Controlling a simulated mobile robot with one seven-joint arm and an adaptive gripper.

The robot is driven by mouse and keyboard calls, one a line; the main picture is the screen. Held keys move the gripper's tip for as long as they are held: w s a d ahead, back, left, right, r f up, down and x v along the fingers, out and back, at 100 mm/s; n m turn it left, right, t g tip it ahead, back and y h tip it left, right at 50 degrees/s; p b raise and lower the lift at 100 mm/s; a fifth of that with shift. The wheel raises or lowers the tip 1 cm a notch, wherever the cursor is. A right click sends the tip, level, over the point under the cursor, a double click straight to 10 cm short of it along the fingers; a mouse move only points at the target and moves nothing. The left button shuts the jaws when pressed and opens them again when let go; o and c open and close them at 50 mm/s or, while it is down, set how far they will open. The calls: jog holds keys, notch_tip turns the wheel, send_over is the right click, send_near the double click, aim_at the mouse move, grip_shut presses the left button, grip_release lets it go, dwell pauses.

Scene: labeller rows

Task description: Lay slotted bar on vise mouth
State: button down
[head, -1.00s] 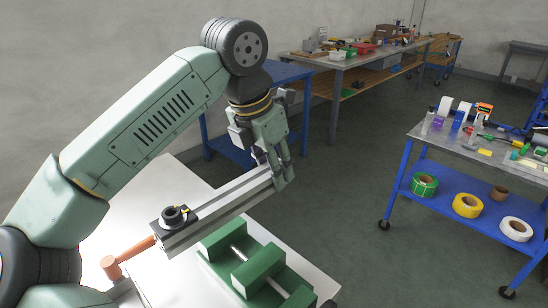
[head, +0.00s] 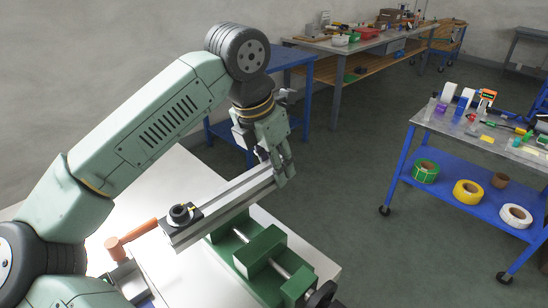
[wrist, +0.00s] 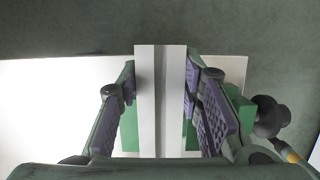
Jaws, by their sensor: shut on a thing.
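The slotted bar (head: 228,203) is a long grey metal profile with a black round fitting (head: 181,214) on its near left end. My gripper (head: 282,176) is shut on its far right end. In the wrist view, the bar (wrist: 160,100) runs straight between the two fingers, with pads against its sides. The green vise (head: 260,248) stands on the white table below and to the right of the bar. The bar passes over the vise's back left part and hides some of it. I cannot tell whether they touch. Green vise parts (wrist: 129,130) show beside the bar in the wrist view.
A hammer with an orange-brown handle (head: 137,231) lies left of the bar's near end on the white table (head: 185,165). A blue cart (head: 455,185) with tape rolls stands at right. A long workbench (head: 345,45) is behind. Floor between is clear.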

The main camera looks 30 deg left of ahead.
jog(key=shift+f+b, duration=0.5)
jog(key=shift+f, duration=1.3)
jog(key=shift+f+b, duration=2.65)
jog(key=shift+f, duration=0.15)
jog(key=c, duration=1.1)
grip_release()
jog(key=shift+o, duration=0.2)
jog(key=v, duration=1.2)
jog(key=shift+s, duration=0.1)
